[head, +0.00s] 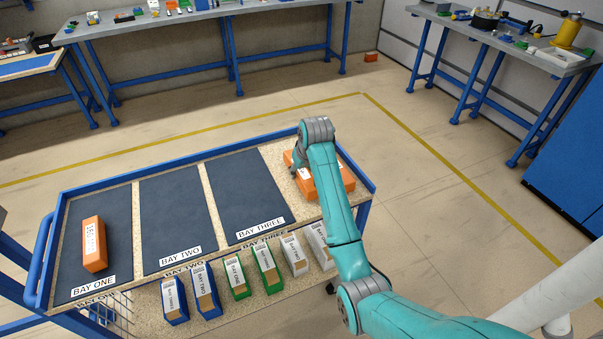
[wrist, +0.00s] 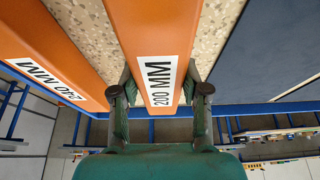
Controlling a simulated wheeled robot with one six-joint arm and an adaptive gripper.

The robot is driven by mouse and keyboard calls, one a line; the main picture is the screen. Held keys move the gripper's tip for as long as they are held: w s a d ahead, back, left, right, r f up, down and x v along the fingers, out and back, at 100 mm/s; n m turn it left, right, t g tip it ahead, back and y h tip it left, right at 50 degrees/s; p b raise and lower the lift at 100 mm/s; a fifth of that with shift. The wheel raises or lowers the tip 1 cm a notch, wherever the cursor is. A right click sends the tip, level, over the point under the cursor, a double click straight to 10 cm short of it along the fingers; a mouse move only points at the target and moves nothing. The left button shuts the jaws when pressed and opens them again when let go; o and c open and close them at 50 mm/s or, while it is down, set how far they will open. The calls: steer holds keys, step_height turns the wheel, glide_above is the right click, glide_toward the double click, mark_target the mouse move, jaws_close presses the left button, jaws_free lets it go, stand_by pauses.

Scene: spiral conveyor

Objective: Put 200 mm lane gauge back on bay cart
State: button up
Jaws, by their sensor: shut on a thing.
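The 200 mm lane gauge (wrist: 155,30) is an orange bar with a white "200 MM" label. In the wrist view my gripper (wrist: 160,88) has one finger on each side of it and is shut on it. In the head view my gripper (head: 299,166) is over the bare speckled right end of the bay cart (head: 275,156), beside Bay Three, and the arm partly hides the orange bars (head: 305,184) there. I cannot tell whether the held gauge touches the cart top. An orange 240 mm gauge (wrist: 40,45) lies to its left in the wrist view.
Another orange bar (head: 94,244) lies on the Bay One mat; Bay Two (head: 175,215) and Bay Three (head: 245,190) mats are empty. Blue, green and white labelled boxes (head: 236,278) line the lower shelf. A blue rail edges the cart. Workbenches (head: 225,12) stand behind, with open floor between.

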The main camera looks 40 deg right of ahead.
steer(key=shift+a+f, duration=0.1)
steer(key=shift+f, duration=0.5)
steer(key=shift+f, duration=0.1)
steer(key=o, duration=1)
steer(key=shift+o, duration=0.2)
